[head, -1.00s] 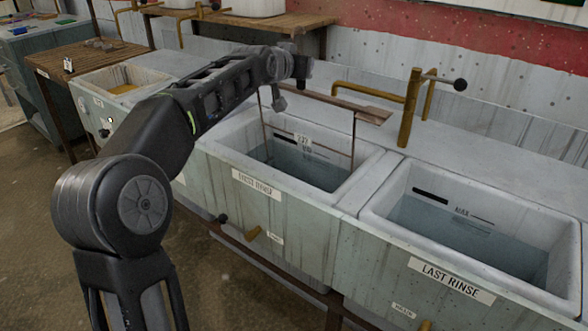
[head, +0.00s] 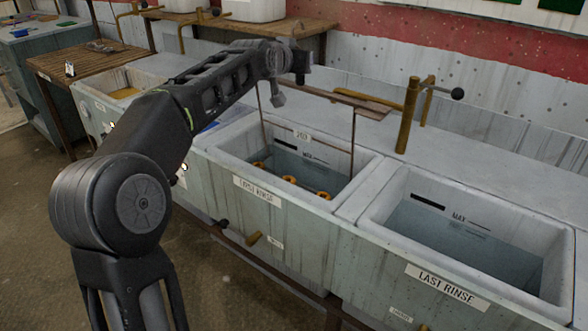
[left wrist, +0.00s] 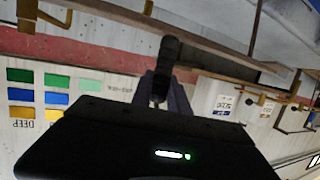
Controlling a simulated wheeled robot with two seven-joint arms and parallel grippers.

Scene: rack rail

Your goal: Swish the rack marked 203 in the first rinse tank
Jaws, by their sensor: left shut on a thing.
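My left gripper (head: 287,85) is shut on the top bar of a wire rack (head: 352,140) over the first rinse tank (head: 225,165). The rack's thin uprights go down into the tank. In the left wrist view, the fingers (left wrist: 165,92) close at a dark handle. The right gripper is not in view.
The last rinse tank (head: 365,225) adjoins on the right, holding water below its MAX mark. A brass tap post (head: 408,115) stands behind the tanks. A tank with yellowish liquid (head: 125,93) and a slatted wooden table (head: 85,60) lie left.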

